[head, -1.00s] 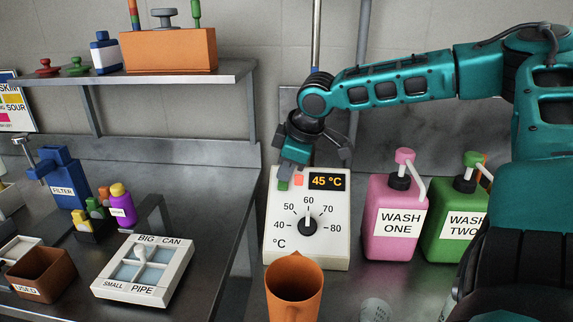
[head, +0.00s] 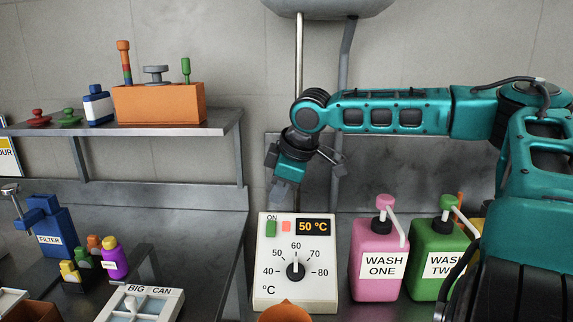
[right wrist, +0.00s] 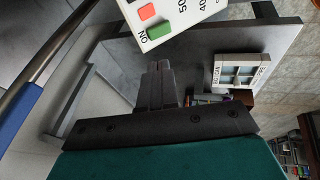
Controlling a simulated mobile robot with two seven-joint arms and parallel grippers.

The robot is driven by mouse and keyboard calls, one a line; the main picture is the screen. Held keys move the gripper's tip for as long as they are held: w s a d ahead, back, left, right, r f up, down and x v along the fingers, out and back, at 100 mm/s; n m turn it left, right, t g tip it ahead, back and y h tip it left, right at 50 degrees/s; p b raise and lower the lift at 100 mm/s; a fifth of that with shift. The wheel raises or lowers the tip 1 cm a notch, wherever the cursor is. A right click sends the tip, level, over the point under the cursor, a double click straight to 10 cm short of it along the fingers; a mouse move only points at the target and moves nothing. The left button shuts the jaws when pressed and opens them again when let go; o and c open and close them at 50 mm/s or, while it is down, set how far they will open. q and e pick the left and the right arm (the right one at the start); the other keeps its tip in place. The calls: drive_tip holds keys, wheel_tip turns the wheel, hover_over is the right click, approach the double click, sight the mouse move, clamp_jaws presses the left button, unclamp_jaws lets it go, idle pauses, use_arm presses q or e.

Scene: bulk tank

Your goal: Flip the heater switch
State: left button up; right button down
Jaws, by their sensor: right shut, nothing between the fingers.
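The white heater box (head: 265,290) stands on the steel counter, with a dial (head: 296,270) and a display (head: 315,227) reading 50 °C. Its green switch (head: 271,228), marked ON, sits beside a salmon-red square (head: 286,226) along the top edge. In the right wrist view the green switch (right wrist: 160,30) and the red square (right wrist: 147,11) also show. My right gripper (head: 279,197) is shut and empty, just above the box's top edge and apart from the switch. Its closed fingers (right wrist: 158,84) show in the right wrist view. My left gripper is not in view.
An orange cup (head: 286,313) stands in front of the box. The pink WASH ONE bottle (head: 378,262) and green WASH TWO bottle (head: 432,262) stand to its right. A shelf (head: 215,124) and a side counter with small items lie to the left.

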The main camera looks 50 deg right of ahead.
drive_tip(key=r, duration=0.1)
drive_tip(key=s+r, duration=0.1)
drive_tip(key=r, duration=0.1)
drive_tip(key=d+r, duration=0.1)
drive_tip(key=r, duration=0.1)
drive_tip(key=shift+s+r, duration=0.25)
drive_tip(key=shift+a, duration=0.1)
idle(0.3)
